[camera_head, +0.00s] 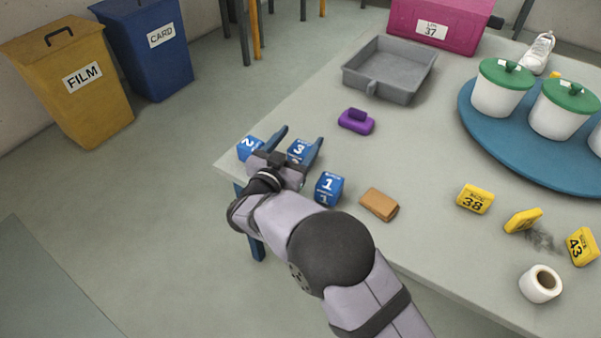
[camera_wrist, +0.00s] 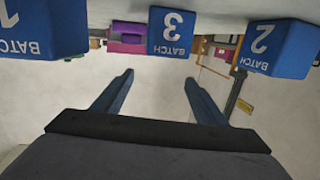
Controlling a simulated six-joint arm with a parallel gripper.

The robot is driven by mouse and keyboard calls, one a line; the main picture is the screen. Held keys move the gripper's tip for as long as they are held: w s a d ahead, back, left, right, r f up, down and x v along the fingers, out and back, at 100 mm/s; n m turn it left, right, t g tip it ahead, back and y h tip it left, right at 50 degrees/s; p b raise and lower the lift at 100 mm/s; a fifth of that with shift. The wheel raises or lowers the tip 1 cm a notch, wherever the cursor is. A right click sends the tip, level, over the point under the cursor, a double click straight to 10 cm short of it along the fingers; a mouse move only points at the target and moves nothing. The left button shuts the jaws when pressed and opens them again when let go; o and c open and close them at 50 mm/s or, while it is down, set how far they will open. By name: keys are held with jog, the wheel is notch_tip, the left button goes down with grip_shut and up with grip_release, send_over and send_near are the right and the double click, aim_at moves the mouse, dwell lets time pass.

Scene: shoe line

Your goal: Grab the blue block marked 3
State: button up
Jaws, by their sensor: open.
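The blue block marked 3 (camera_head: 298,150) sits on the table near its left corner, between the block marked 2 (camera_head: 250,148) and the block marked 1 (camera_head: 329,188). My gripper (camera_head: 297,142) is open and empty, its blue fingers pointing toward block 3, with the right finger partly in front of it. In the wrist view, block 3 (camera_wrist: 172,32) hangs at the top centre, upside down, beyond the gap between my gripper's fingertips (camera_wrist: 159,76). Block 2 (camera_wrist: 272,45) is to its right and block 1 (camera_wrist: 40,28) to its left. The fingers appear apart from block 3.
A brown block (camera_head: 380,204) lies right of block 1. A purple object (camera_head: 356,121) and a grey tray (camera_head: 390,92) lie farther back. The table edge is close.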

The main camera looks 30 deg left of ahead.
aim_at(295, 154)
jog(key=shift+m+t+h, duration=0.3)
jog(key=shift+t+h, duration=0.2)
jog(key=shift+h, duration=0.2)
jog(key=s+f, duration=0.1)
jog(key=s+f+b, duration=0.1)
jog(key=s, duration=0.1)
jog(key=s+f+b, duration=0.1)
jog(key=s+f, duration=0.1)
jog(key=shift+a+f, duration=0.1)
jog(key=shift+a, duration=0.3)
jog(key=shift+s, duration=0.2)
jog(key=shift+w+d+f+b, duration=0.1)
jog(key=shift+w+b, duration=0.75)
jog(key=shift+w, duration=2.85)
jog(key=c, duration=1.2)
